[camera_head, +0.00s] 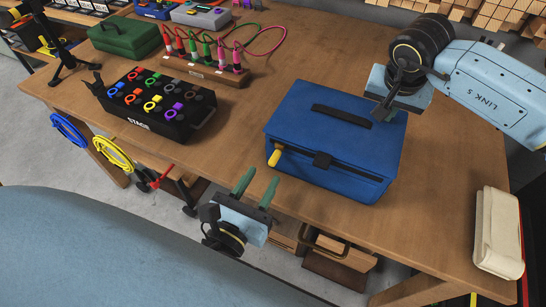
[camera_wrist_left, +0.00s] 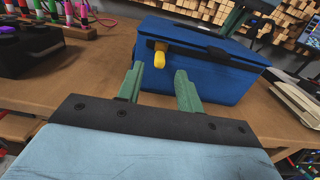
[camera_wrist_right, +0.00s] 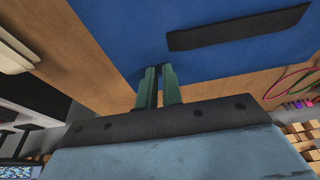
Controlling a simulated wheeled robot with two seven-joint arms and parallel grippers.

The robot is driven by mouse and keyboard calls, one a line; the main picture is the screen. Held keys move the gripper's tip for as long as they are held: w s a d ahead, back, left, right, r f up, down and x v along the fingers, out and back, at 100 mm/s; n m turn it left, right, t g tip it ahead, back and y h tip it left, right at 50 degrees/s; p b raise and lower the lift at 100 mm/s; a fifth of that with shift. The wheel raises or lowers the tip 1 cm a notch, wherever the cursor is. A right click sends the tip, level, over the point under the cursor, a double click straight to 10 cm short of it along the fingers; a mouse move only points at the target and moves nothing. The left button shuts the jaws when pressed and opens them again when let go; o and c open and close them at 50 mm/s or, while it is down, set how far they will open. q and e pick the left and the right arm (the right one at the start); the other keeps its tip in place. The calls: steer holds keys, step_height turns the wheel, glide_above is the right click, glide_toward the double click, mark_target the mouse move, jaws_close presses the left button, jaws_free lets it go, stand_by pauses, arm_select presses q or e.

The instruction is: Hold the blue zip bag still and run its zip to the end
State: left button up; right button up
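The blue zip bag (camera_head: 300,112) stands on the wooden table, with dark strips on its lid and front. A yellow zip pull (camera_head: 275,157) sticks out at the left of its front. My left gripper (camera_head: 262,175) is open and empty in front of the table edge, its green fingers pointing towards the pull but apart from it. The left wrist view shows the pull (camera_wrist_left: 160,54) just beyond the fingertips. My right gripper (camera_wrist_right: 159,72) is at the bag's far right edge, its fingers closed to a narrow gap around a small dark part of the bag.
A black stage box (camera_head: 160,104) with coloured cable rings stands left of the bag. A wooden block with coloured plugs (camera_head: 205,72) is behind it. A cream case (camera_head: 498,232) lies at the right table edge. Bare table lies between bag and case.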

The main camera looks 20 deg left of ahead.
mark_target(271, 165)
arm_select(q)
steer(key=w, duration=0.6)
steer(key=shift+w, duration=0.2)
jaws_close()
